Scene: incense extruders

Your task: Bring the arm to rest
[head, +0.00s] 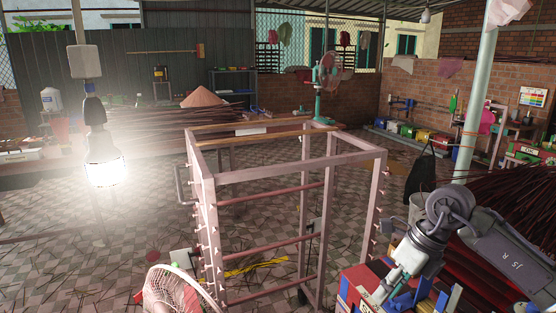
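My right arm comes in from the lower right edge, bent at a grey joint. Its pale end, with my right gripper (388,288), points down and left over red, blue and yellow boxes (358,288) at the bottom of the head view. The fingertips are small and blend with the boxes, so I cannot tell whether they are open or shut, or whether they touch anything. My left arm and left gripper are not in view.
A pink metal rack (290,172) on wheels stands in the middle. A fan (172,290) is at the bottom edge. Dark red incense sticks (510,200) fill the right side, beside a pale post (474,100). A lit bulb (104,172) hangs at left. Tiled floor (90,245) shows at left, with scattered sticks.

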